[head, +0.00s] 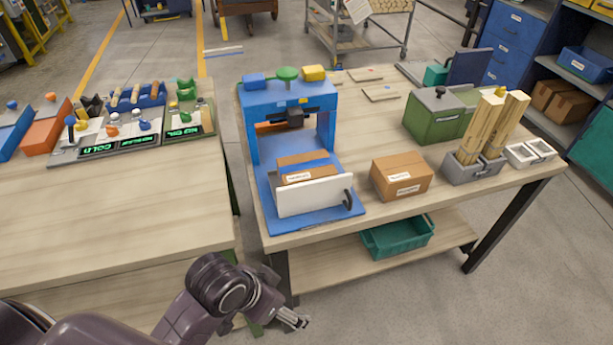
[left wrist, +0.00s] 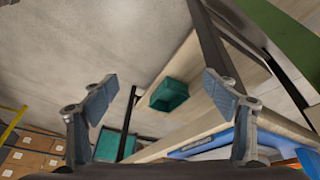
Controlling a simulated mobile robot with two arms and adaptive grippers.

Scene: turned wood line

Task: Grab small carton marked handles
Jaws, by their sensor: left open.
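One small brown carton (head: 402,178) with a white label stands on the right workbench, right of the blue press. Another brown carton (head: 305,165) with a label sits inside the press, partly hidden behind its white front panel. Both labels are too small to read, so I cannot tell which is marked handles. My left gripper (head: 299,322) is low in front of the bench's front edge, well apart from both cartons. In the left wrist view the left gripper (left wrist: 158,88) is open and empty. My right gripper is not in view.
The blue press (head: 325,215) stands at the bench's left end. A green box (head: 434,118) and a grey holder (head: 472,168) with wooden pieces stand further right. A teal bin (head: 398,236) sits on the lower shelf. A gap separates the left bench (head: 110,220).

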